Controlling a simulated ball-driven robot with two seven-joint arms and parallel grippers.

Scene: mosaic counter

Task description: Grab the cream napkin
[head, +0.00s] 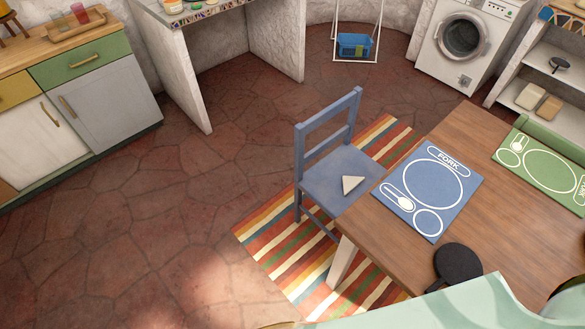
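A small cream triangle, which looks like the folded cream napkin (352,184), lies on the seat of a blue wooden chair (327,181). It is near the seat's right edge, close to the table. Nothing covers it. Neither of my grippers shows in the head view.
A wooden table (390,217) stands right of the chair, with a blue placemat (432,177), a green placemat (548,158) and a dark round object (457,264). A striped rug (275,235) lies beneath. The stone floor (130,225) on the left is clear up to the cabinets (95,98).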

